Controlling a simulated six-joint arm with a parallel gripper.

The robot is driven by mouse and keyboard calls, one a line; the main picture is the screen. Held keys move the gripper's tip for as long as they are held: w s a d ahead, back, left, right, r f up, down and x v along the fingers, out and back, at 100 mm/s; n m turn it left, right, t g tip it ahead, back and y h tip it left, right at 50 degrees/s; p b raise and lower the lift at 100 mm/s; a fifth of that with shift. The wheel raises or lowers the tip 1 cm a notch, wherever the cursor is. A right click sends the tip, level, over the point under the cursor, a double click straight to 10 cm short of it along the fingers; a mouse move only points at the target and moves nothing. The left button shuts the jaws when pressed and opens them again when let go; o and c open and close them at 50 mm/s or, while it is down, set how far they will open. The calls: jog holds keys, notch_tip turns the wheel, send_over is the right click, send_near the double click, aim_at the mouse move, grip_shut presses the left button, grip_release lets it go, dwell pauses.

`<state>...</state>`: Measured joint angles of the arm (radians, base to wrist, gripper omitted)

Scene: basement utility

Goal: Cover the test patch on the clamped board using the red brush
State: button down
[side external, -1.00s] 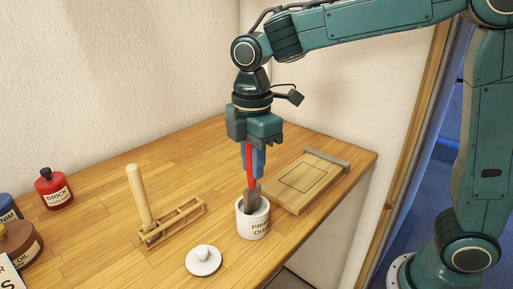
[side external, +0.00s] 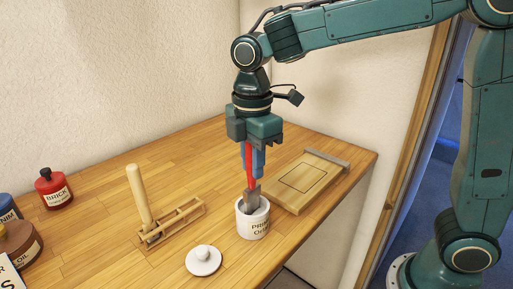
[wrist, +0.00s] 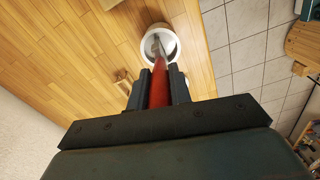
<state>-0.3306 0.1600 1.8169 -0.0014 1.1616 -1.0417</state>
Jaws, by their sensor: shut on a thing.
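My gripper (side external: 255,168) points straight down and is shut on the red handle of the brush (side external: 249,157). The handle also shows between the fingers in the wrist view (wrist: 159,88). The brush is upright, with its lower end inside the white pot (side external: 253,225); the bristle tip is hidden by the pot's wall. The pot carries dark lettering, partly readable as "PRIM", and its open mouth shows in the wrist view (wrist: 173,36). The board (side external: 323,178) lies behind and right of the pot, with a dark-outlined square patch (side external: 300,177) on its top and a grey clamp bar (side external: 327,158) at its far end.
A white lid with a knob (side external: 203,261) lies on the wooden bench (side external: 120,255) in front of the pot. A wooden rack (side external: 178,221) with an upright wooden handle (side external: 139,195) stands left of it. A red bottle (side external: 53,190) and other containers stand far left.

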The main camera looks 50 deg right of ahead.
jog(key=shift+f, duration=0.1)
jog(key=shift+r, duration=3.6)
jog(key=shift+w+d, duration=0.1)
jog(key=w+d+f+m, duration=0.2)
jog(key=w+d+m, duration=0.6)
jog(key=d+m, duration=0.4)
jog(key=m, duration=0.3)
jog(key=shift+d+f+m, duration=0.2)
jog(key=shift+m, duration=0.2)
jog(key=shift+s, duration=0.1)
